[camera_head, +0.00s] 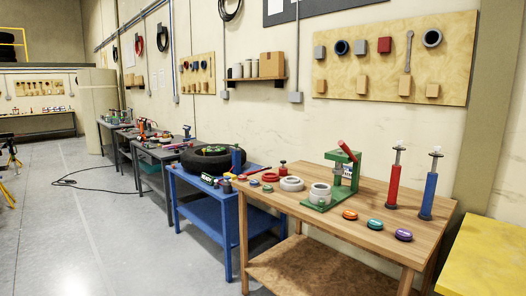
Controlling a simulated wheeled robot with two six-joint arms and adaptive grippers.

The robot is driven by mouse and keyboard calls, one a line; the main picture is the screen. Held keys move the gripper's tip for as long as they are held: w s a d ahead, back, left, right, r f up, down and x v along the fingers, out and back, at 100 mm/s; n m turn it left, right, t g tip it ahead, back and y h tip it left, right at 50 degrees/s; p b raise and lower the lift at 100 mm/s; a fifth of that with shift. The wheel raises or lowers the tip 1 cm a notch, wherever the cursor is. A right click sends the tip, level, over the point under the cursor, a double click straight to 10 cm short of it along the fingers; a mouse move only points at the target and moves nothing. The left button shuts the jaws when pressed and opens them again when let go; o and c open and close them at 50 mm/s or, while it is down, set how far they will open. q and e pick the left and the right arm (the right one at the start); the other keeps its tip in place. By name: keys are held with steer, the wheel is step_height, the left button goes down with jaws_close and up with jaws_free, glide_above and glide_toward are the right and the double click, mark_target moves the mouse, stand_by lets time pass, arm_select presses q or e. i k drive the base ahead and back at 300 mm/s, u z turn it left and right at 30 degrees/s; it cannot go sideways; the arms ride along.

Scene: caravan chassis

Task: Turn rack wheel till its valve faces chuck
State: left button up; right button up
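A black tyre with a green centre (208,152) lies on the blue table (205,202), in the middle of the view. It may be the rack wheel, but I see no rack that I can make out. Its valve is too small to tell at this distance. I cannot make out a chuck for certain; a small dark and green item (207,180) and a blue upright cylinder (236,160) are beside the tyre. Neither of my grippers shows in the view.
A wooden bench (375,247) at the right holds a green press (342,178), rings, coloured discs, and a red (394,180) and a blue (430,188) upright pump-like cylinder. Grey benches (160,152) stand farther back. A cable (85,184) lies on the floor; the left floor is mostly clear.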

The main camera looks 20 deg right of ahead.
mark_target(193, 159)
steer(key=u, duration=0.45)
steer(key=i, duration=2.1)
steer(key=u, duration=0.5)
steer(key=i, duration=2.2)
steer(key=z, duration=0.15)
steer(key=i, duration=1.15)
steer(key=z, duration=1.1)
steer(key=i, duration=0.85)
steer(key=z, duration=0.85)
